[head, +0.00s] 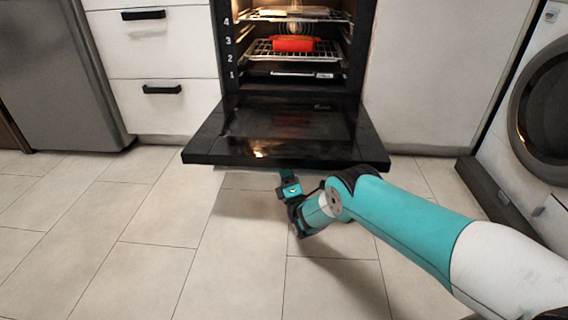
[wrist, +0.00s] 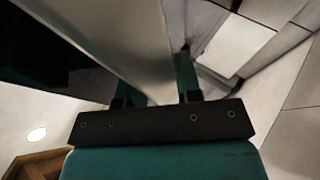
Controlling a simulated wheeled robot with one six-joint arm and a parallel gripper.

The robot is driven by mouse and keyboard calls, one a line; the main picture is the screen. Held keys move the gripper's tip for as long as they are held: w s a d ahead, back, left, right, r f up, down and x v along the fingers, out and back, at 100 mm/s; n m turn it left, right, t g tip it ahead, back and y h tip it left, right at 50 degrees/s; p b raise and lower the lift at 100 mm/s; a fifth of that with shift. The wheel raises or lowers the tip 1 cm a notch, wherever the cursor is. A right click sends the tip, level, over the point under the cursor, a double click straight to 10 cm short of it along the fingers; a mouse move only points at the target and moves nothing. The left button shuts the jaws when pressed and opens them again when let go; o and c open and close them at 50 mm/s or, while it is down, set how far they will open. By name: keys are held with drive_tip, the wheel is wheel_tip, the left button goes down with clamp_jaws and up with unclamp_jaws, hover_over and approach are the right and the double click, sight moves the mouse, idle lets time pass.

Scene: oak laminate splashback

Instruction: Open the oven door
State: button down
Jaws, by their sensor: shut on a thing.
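The oven door (head: 225,145) hangs open, folded down to about level in front of the lit oven (head: 228,50). My gripper (head: 288,174) is at the door's front edge, reaching up from below, with its fingertips partly hidden by the door. In the wrist view my gripper's teal fingers (wrist: 160,85) stand on either side of a long pale grey surface, which I take to be the door's handle side. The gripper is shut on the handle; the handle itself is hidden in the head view.
Inside the oven, a red dish (head: 293,44) sits on a wire rack (head: 262,50). White drawers (head: 160,55) and a grey appliance (head: 50,80) stand on the left. A front-loading washer (head: 540,120) stands at the right. The tiled floor (head: 120,240) is clear.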

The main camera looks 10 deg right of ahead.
drive_tip(key=shift+s+d+f, duration=0.1)
drive_tip(key=shift+d+f, duration=0.05)
drive_tip(key=shift+f, duration=0.05)
drive_tip(key=c, duration=0.8)
unclamp_jaws()
drive_tip(key=shift+o, duration=0.2)
drive_tip(key=shift+r, duration=0.1)
drive_tip(key=shift+a, duration=0.2)
drive_tip(key=shift+s, duration=0.1)
drive_tip(key=shift+s+p, duration=0.25)
drive_tip(key=shift+p, duration=0.1)
drive_tip(key=p+v, duration=0.4)
drive_tip(key=v, duration=0.7)
drive_tip(key=shift+d+f, duration=0.15)
drive_tip(key=shift+f, duration=0.25)
drive_tip(key=shift+s, duration=0.1)
